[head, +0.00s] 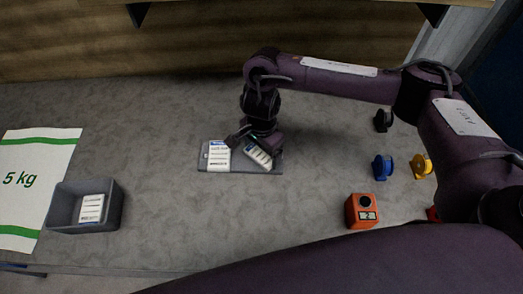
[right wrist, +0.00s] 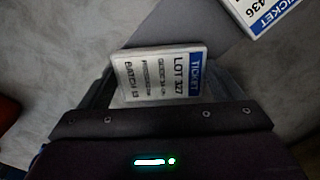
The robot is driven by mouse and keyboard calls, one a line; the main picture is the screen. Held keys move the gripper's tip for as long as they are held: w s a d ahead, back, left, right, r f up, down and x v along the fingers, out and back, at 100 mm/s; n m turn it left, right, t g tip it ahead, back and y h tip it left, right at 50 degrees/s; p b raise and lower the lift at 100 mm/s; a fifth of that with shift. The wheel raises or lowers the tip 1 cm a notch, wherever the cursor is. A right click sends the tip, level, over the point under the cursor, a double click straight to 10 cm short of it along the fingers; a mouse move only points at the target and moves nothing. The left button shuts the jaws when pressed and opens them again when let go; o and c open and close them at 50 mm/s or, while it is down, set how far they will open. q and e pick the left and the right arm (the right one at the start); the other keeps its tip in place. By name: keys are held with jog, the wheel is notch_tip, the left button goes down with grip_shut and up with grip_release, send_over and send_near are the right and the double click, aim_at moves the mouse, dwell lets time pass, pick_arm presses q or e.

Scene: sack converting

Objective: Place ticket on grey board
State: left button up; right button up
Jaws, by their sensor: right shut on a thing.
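The grey board (head: 235,168) lies flat on the table in the middle of the head view. One white ticket (head: 217,156) with a blue strip lies on its left part; its corner shows at the upper right of the right wrist view (right wrist: 262,14). My right gripper (head: 256,146) is over the board's right part, shut on a second ticket (head: 259,156). In the right wrist view this held ticket (right wrist: 160,75) reads "LOT 327" and sits between the fingers, tilted relative to the board. Whether it touches the board I cannot tell. My left gripper is not in view.
A grey bin (head: 113,208) with a ticket (head: 91,208) inside stands left, by a white "5 kg" sack (head: 28,180). An orange block (head: 361,212), a blue reel (head: 382,167), a yellow reel (head: 420,166) and a black one (head: 383,120) stand right. Table between bin and board is clear.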

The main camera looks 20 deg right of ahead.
aim_at(261, 153)
jog(key=shift+f, duration=0.2)
jog(key=shift+f, duration=0.2)
jog(key=o, duration=0.8)
jog(key=shift+r, duration=0.2)
notch_tip(261, 153, up, 12)
jog(key=shift+p, duration=0.45)
